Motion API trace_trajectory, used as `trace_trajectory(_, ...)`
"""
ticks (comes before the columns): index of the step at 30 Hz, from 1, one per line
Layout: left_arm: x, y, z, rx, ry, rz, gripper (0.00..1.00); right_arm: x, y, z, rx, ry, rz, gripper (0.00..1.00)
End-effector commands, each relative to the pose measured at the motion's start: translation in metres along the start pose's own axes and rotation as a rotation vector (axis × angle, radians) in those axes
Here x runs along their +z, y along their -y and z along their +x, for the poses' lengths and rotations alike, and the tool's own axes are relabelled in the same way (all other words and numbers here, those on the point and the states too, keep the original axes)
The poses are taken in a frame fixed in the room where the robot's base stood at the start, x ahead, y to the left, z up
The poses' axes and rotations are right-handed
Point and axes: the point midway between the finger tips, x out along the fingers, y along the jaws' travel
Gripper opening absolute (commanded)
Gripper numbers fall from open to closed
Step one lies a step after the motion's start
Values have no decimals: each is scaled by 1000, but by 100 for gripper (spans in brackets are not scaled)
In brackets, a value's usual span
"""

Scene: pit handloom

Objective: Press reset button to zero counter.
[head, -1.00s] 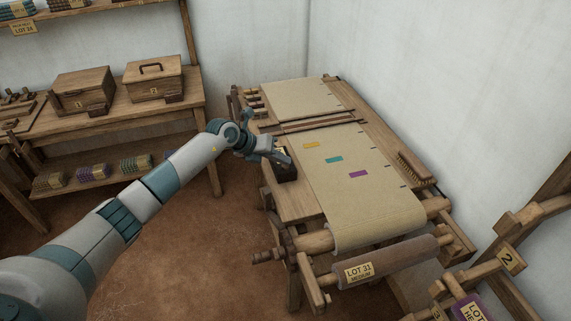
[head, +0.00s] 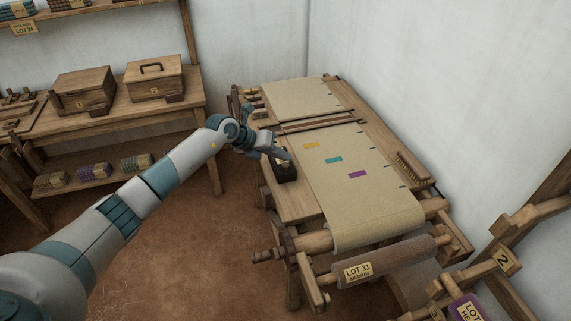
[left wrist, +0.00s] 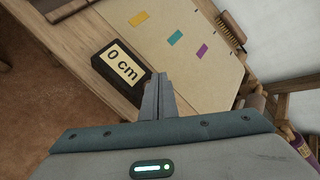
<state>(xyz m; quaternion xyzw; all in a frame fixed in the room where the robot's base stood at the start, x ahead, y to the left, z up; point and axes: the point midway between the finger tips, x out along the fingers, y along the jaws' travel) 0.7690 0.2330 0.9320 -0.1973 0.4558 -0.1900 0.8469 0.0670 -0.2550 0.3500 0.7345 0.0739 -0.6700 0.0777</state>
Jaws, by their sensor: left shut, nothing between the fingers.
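The counter (head: 287,174) is a small dark box on the left edge of the loom's wooden frame. In the left wrist view the counter (left wrist: 98,62) shows a pale display reading "0 cm". I cannot make out a reset button; it may be hidden by the fingers. My left gripper (head: 285,157) is shut and empty, with its fingertips close above the counter in the head view. In the left wrist view the shut fingers (left wrist: 157,90) point up just right of the display. I cannot tell whether they touch the box. My right gripper is not in view.
The loom's cloth (head: 340,185) lies right of the counter, with yellow, teal and purple marks. A brush (head: 413,166) lies on the far side. A roller labelled LOT 31 (head: 385,261) is at the front. A bench with wooden boxes (head: 155,78) stands at left.

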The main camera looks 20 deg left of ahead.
Motion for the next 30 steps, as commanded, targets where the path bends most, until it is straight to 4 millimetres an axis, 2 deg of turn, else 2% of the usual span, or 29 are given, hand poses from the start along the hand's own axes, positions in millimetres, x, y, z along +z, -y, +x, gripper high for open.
trace_trajectory(21,24,24,-33,0,1,0,0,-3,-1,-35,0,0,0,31)
trace_trajectory(30,26,25,-35,0,0,0,0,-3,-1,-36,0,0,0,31)
